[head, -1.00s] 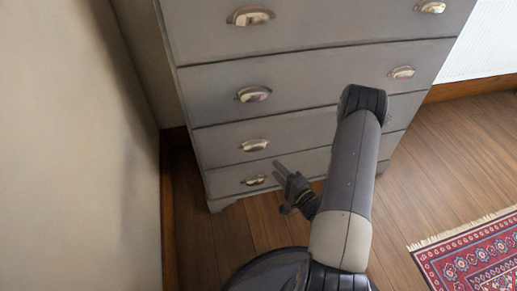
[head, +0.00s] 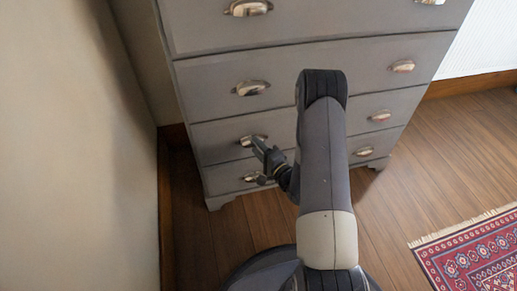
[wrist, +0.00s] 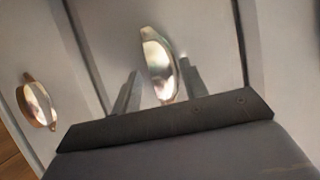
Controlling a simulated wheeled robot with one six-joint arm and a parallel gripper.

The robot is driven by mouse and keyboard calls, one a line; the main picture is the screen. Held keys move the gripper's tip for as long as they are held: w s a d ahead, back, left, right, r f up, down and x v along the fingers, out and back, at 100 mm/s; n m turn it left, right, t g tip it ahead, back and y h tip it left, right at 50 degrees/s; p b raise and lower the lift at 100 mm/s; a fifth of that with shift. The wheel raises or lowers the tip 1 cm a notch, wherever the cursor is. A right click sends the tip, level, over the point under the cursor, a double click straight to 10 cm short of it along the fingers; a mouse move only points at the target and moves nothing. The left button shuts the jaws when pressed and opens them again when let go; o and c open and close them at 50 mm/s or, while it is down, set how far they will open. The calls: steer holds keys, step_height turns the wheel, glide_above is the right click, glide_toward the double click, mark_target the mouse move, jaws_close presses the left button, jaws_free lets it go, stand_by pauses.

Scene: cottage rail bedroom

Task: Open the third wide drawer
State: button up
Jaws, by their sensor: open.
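A grey chest of drawers (head: 215,70) has wide drawers with metal cup handles. Its top is out of view, so I cannot count the rows from the top. The drawer second up from the floor (head: 220,140) looks shut. Its left handle (head: 252,140) is at my gripper (head: 262,146), which is open. In the wrist view this handle (wrist: 158,62) lies between the two finger tips (wrist: 158,82). I cannot tell whether the fingers touch it. My arm hides the middle of the lower drawers.
The bottom drawer's left handle (head: 252,178) is just below my gripper and shows at the left in the wrist view (wrist: 37,102). A wall (head: 90,150) stands close on the left. Wooden floor (head: 420,170) is clear at right, with a red patterned rug (head: 475,260).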

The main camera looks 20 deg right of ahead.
steer(key=shift+c, duration=0.5)
steer(key=shift+s+f, duration=0.1)
jaws_close()
steer(key=shift+s+d+f, duration=0.1)
steer(key=shift+s, duration=0.05)
